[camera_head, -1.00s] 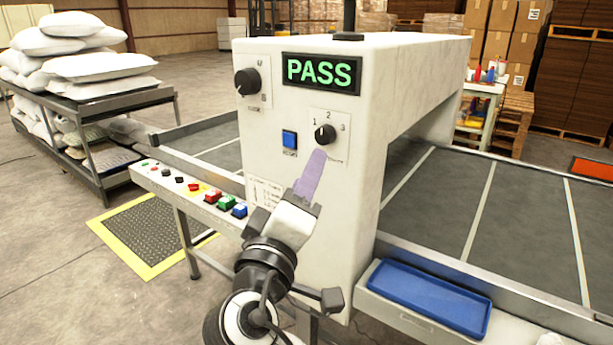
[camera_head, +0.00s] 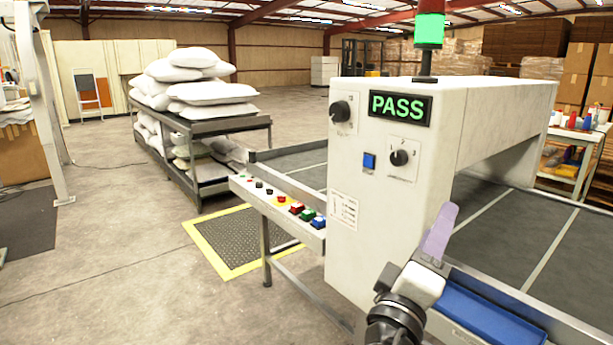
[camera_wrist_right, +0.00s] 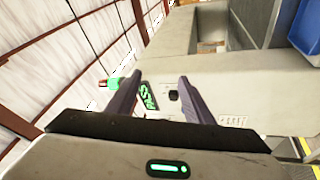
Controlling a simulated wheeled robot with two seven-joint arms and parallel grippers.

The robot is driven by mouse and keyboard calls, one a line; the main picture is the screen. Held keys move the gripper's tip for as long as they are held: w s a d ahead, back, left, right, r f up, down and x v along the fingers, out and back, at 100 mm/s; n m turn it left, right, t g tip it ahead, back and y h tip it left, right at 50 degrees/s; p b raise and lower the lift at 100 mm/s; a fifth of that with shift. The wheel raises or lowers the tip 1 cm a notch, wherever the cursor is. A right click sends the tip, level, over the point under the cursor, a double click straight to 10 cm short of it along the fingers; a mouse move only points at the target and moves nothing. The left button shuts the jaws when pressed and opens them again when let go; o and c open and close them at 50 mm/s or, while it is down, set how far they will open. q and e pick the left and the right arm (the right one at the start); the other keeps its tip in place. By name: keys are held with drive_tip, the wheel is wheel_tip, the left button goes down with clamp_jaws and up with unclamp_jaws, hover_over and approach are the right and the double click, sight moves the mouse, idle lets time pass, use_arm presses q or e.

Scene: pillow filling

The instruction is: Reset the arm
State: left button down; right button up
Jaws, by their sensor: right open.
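My right gripper (camera_head: 441,233) is at the lower right of the head view, in front of the white machine (camera_head: 400,235). Its purple fingers point up, apart from the machine's front. In the right wrist view the two fingers (camera_wrist_right: 160,95) are spread with nothing between them. The machine's front has a green PASS display (camera_head: 400,106), a blue button (camera_head: 369,161) and two black knobs, an upper one (camera_head: 340,111) and a lower one (camera_head: 399,158). My left gripper is not in view.
A blue tray (camera_head: 490,322) lies beside my right arm. A button panel (camera_head: 262,202) juts left from the machine. A rack (camera_head: 235,124) with white pillows (camera_head: 215,93) stands behind it. Open floor (camera_head: 130,260) lies to the left, with a yellow-edged mat (camera_head: 225,263).

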drive_tip(key=d+n+t+h, duration=0.2)
drive_tip(key=d+n, duration=0.2)
drive_tip(key=d, duration=0.9)
drive_tip(key=s+f+g+y, duration=0.2)
drive_tip(key=f+y, duration=0.1)
drive_tip(key=f, duration=0.7)
drive_tip(key=s+a+f+n+g+y, duration=0.15)
drive_tip(key=f+y, duration=0.25)
drive_tip(key=f, duration=0.7)
drive_tip(key=s+f+g+y, duration=0.3)
drive_tip(key=f, duration=0.7)
drive_tip(key=s+a+f+m+g+y, duration=0.3)
drive_tip(key=s+f, duration=0.5)
drive_tip(key=s, duration=0.2)
drive_tip(key=s+a+f+m+g+y, duration=0.2)
drive_tip(key=s+a+f+m+y, duration=0.15)
drive_tip(key=s+f, duration=0.55)
use_arm(q)
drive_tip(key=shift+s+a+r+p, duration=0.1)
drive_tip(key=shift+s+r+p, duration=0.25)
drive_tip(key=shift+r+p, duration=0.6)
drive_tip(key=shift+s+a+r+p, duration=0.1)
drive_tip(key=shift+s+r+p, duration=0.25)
drive_tip(key=shift+p, duration=1)
use_arm(e)
drive_tip(key=a+r+m, duration=0.4)
drive_tip(key=a+r, duration=0.2)
drive_tip(key=a, duration=0.3)
drive_tip(key=shift+s+a+t+y, duration=0.25)
drive_tip(key=shift+t+y, duration=0.1)
